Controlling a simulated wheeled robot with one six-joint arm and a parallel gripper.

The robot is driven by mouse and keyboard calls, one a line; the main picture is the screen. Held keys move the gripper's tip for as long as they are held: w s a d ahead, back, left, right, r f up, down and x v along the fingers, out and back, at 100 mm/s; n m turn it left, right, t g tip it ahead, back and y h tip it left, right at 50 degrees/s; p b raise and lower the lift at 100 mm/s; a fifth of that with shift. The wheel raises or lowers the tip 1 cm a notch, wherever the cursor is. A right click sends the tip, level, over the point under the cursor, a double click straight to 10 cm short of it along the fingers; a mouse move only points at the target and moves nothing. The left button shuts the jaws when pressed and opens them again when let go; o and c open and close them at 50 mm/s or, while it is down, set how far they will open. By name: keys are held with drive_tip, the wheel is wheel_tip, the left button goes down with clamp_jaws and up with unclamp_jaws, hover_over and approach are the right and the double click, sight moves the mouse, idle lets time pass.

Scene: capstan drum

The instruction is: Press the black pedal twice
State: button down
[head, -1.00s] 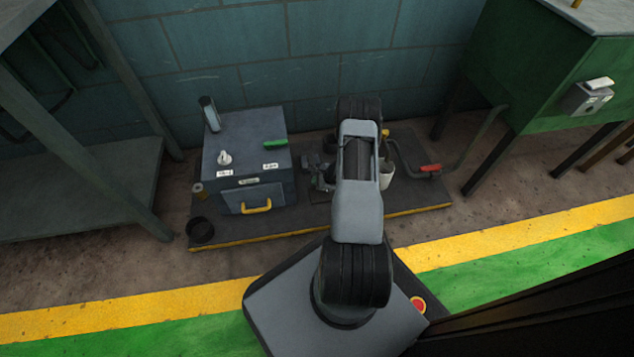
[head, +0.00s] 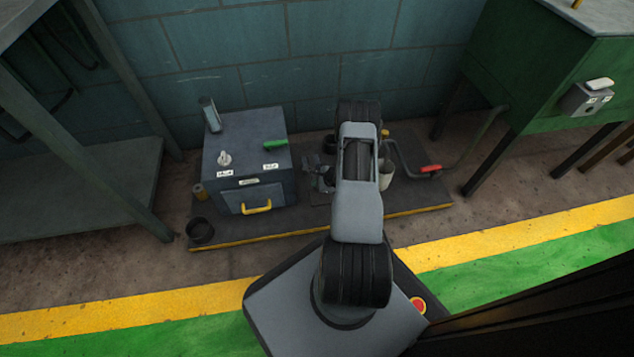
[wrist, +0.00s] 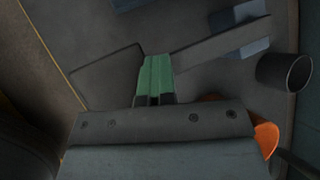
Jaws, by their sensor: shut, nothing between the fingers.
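In the wrist view my gripper (wrist: 154,78) is shut and empty, its green fingers together over the dark base plate. A dark flat bar (wrist: 222,44) runs from beside the fingertips up to a blue-grey block (wrist: 238,22); it looks like the black pedal, but its near end is partly behind the fingers. I cannot tell whether the fingers touch it. In the head view my arm hides the gripper and most of this area. Only dark metal parts (head: 318,168) show just left of the arm.
A grey box (head: 245,140) with a yellow handle (head: 257,206) stands left on the yellow-edged base plate (head: 300,233). A crank with a red grip (head: 431,169) is at the right. A dark cup (wrist: 286,72) and an orange part (wrist: 266,137) are near my gripper.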

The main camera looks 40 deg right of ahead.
drive_tip(key=shift+s+a+f, duration=0.15)
drive_tip(key=shift+s+f, duration=0.1)
drive_tip(key=shift+f, duration=0.25)
drive_tip(key=shift+s+a+f, duration=0.1)
drive_tip(key=shift+s+f, duration=0.15)
drive_tip(key=shift+f, duration=0.25)
idle(0.8)
drive_tip(key=shift+r, duration=0.15)
drive_tip(key=shift+w+d+r+p, duration=0.1)
drive_tip(key=shift+w+r+p, duration=0.1)
drive_tip(key=shift+r+p, duration=0.55)
drive_tip(key=shift+w+d+r+p, duration=0.15)
drive_tip(key=shift+r+p, duration=0.25)
drive_tip(key=shift+r, duration=0.8)
drive_tip(key=shift+w+a+r+p, duration=0.1)
drive_tip(key=shift+w+r+p, duration=0.1)
drive_tip(key=shift+r+p, duration=0.55)
drive_tip(key=shift+w+d+r, duration=0.1)
drive_tip(key=shift+d+r, duration=0.05)
drive_tip(key=shift+r, duration=0.2)
drive_tip(key=shift+r, duration=0.1)
drive_tip(key=shift+w+d+r+p, duration=0.15)
drive_tip(key=shift+r+p, duration=0.25)
drive_tip(key=shift+r, duration=0.4)
drive_tip(key=shift+w+r+p, duration=0.2)
drive_tip(key=shift+r+p, duration=0.25)
drive_tip(key=shift+r, duration=0.4)
drive_tip(key=shift+w+d+r+p, duration=0.15)
drive_tip(key=shift+r+p, duration=0.25)
drive_tip(key=shift+r, duration=0.4)
